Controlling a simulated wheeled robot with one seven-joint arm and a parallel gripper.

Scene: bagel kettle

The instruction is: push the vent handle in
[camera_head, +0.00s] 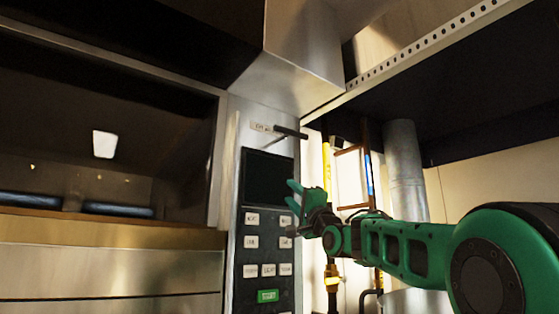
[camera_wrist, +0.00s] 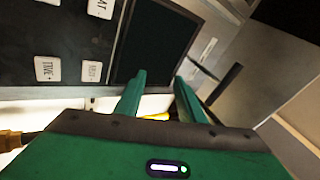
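The vent handle (camera_head: 290,132) is a short black bar sticking out from the upper part of the steel oven front, beside a small white label. It also shows in the wrist view (camera_wrist: 226,84), tilted, to the right of my fingers. My gripper (camera_head: 291,190) is below the handle in the head view, in front of the control panel, and apart from the handle. In the wrist view its two green fingers (camera_wrist: 160,78) are spread with an empty gap between them.
A control panel (camera_head: 266,235) with a dark screen (camera_head: 268,177) and several white buttons is behind my gripper. A steel hood (camera_head: 295,60) juts out above the handle. Pipes (camera_head: 404,165) and a yellow tube (camera_head: 327,170) stand to the right.

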